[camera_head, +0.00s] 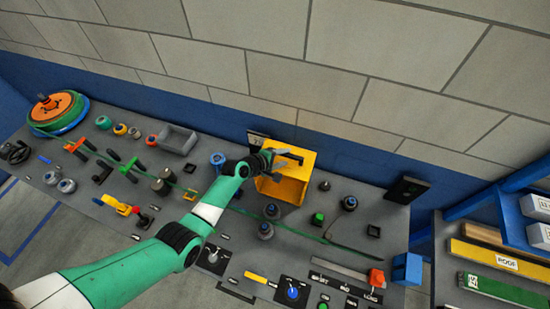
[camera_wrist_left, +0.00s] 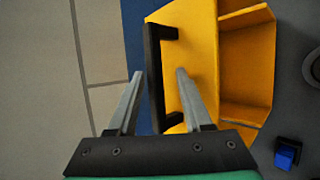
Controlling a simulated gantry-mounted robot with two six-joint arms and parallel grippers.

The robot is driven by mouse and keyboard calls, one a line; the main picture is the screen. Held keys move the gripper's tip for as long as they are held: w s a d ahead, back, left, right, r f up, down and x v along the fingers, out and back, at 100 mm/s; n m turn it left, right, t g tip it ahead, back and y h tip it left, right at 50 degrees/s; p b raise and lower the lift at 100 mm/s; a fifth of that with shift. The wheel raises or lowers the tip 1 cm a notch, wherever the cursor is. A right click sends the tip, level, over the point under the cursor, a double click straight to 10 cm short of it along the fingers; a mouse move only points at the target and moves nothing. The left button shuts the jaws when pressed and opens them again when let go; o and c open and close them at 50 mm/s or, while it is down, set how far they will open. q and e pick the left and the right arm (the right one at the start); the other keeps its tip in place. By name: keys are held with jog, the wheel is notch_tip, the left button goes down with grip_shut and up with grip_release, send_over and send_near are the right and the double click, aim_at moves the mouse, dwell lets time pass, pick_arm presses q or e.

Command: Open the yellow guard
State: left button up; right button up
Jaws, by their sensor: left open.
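The yellow guard (camera_head: 289,189) stands at the back middle of the dark panel, against the blue wall band. In the left wrist view the guard (camera_wrist_left: 204,40) fills the upper right, with a black bar handle (camera_wrist_left: 153,78) on its left part. My left gripper (camera_head: 289,159) is at the top of the guard, open. In the wrist view its fingers (camera_wrist_left: 159,74) are apart, one on each side of the handle. I cannot tell whether either finger touches it. The gripper hides part of the guard and its handle in the head view. My right gripper is not in view.
A blue push button (camera_wrist_left: 287,155) is beside the guard. Several knobs and buttons stand to its right, with a dark screen (camera_head: 407,189) farther right. Blue shelving (camera_head: 505,185) stands at the right edge.

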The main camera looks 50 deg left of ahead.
pick_arm(q)
jog(key=p+v, duration=0.3)
jog(key=v, duration=0.8)
jog(key=shift+w+d, duration=0.1)
